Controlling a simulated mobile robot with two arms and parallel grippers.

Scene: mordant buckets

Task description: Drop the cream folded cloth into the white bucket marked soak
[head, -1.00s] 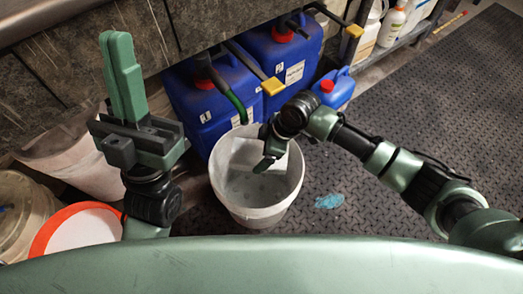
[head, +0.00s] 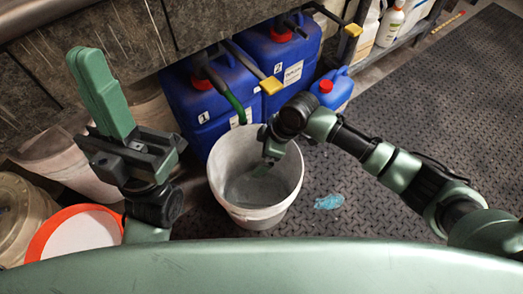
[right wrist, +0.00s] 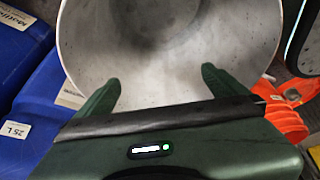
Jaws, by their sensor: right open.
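A white bucket (head: 228,158) stands open on the floor in the middle of the head view. Its wall also fills the right wrist view (right wrist: 155,40). No soak mark is readable on it. My right gripper (head: 264,167) reaches over the bucket's mouth, pointing down into it. In the right wrist view its green fingers (right wrist: 160,80) are spread with nothing between them. I cannot make out the cream folded cloth in either view; the bucket's floor shows only dull grey. My left gripper (head: 100,92) is raised at the left, fingers together, with nothing seen in it.
Two large blue canisters (head: 205,100) stand behind the bucket, with a small blue one (head: 333,88) to their right. At left are a pale bucket (head: 65,165) and an orange-rimmed container (head: 80,240). A light blue patch (head: 329,202) lies on the open dark floor.

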